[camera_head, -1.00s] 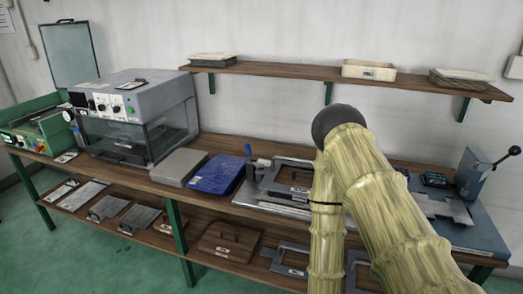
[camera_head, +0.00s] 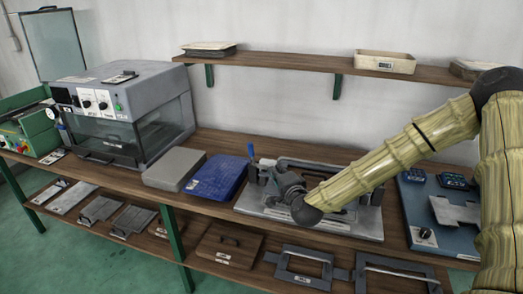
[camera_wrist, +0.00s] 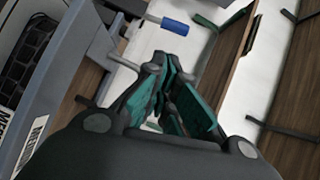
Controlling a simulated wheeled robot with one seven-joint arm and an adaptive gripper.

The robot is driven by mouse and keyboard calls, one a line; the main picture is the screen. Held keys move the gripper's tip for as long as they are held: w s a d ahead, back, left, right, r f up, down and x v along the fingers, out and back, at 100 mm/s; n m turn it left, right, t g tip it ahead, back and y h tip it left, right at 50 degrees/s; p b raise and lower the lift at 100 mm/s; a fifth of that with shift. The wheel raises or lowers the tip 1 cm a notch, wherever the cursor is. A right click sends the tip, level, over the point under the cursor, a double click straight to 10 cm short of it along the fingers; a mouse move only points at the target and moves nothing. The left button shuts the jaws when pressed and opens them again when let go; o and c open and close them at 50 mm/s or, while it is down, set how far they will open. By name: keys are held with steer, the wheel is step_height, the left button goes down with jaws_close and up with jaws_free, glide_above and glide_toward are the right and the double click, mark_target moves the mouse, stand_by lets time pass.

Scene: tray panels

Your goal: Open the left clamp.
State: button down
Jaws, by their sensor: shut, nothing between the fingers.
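The left clamp shows as a blue handle (camera_head: 251,153) standing up at the left end of the metal fixture (camera_head: 255,212). In the wrist view its blue grip (camera_wrist: 174,27) sits on a thin metal rod, just beyond my fingertips. My gripper (camera_wrist: 168,62) has dark fingers with green inner faces, shut and empty. The fingertips are close to the clamp's metal parts; I cannot tell whether they touch. In the head view my forearm reaches over the fixture from the right and hides part of it. No right clamp can be made out.
Left of the fixture lie a blue panel (camera_head: 215,178) and a grey box (camera_head: 174,168), with a grey machine (camera_head: 130,110) beyond. A blue-grey press base (camera_head: 425,215) stands on the right. A wall shelf (camera_head: 300,66) runs above the bench; panels and frames lie on the lower shelf.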

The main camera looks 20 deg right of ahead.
steer(key=shift+w+d+r+m, duration=0.35)
steer(key=shift+d+r, duration=0.3)
steer(key=shift+r, duration=0.15)
steer(key=shift+d, duration=0.1)
steer(key=w+p, duration=0.1)
steer(key=w, duration=0.3)
steer(key=w+a+p, duration=0.1)
steer(key=w, duration=0.2)
steer(key=w+a+f+p, duration=0.1)
steer(key=w, duration=0.3)
steer(key=shift+w+f, duration=0.1)
steer(key=shift+w, duration=0.2)
steer(key=shift+w+a+f, duration=0.15)
steer(key=shift+w+a, duration=0.3)
steer(key=shift+w, duration=0.05)
